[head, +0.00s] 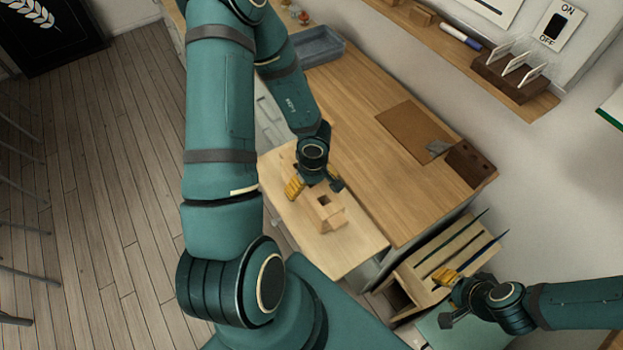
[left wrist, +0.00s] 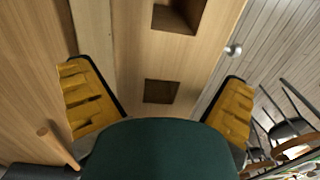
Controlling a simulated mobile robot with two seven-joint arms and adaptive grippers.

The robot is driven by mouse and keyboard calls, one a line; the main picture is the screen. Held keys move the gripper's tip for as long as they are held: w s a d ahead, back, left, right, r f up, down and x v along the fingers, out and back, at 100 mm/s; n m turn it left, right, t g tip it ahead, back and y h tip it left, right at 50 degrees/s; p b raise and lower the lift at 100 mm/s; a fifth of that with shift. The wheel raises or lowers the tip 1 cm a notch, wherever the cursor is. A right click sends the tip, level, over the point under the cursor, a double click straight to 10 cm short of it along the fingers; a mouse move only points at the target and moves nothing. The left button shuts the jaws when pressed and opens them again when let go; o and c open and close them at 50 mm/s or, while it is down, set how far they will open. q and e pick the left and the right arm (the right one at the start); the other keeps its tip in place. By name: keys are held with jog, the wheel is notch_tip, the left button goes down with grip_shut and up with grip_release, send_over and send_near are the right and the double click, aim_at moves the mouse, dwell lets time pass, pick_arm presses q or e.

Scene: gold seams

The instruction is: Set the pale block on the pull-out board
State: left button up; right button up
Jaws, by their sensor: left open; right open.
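The pale block (head: 334,221) has a square opening and sits on the pale pull-out board (head: 349,251), which juts from the front of the wooden counter. My left gripper (head: 316,187) is open and empty just behind the block, close to it; I cannot tell whether they touch. In the left wrist view its yellow-padded fingers (left wrist: 160,105) are wide apart over pale wood with dark square openings; the line between block and board is unclear there. My right gripper (head: 449,298) is open and empty at the lower right, by a slatted wooden rack.
The counter (head: 362,160) carries a grey tray (head: 318,46), a brown mat (head: 413,130) and a dark holed block (head: 470,164). The slatted rack (head: 462,245) stands right of the board.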

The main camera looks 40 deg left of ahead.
pick_arm(q)
notch_tip(320, 180, up, 12)
jog(key=p, duration=0.3)
jog(key=shift+w+p, duration=0.2)
jog(key=shift+p, duration=0.15)
jog(key=shift+d, duration=0.1)
dwell(0.3)
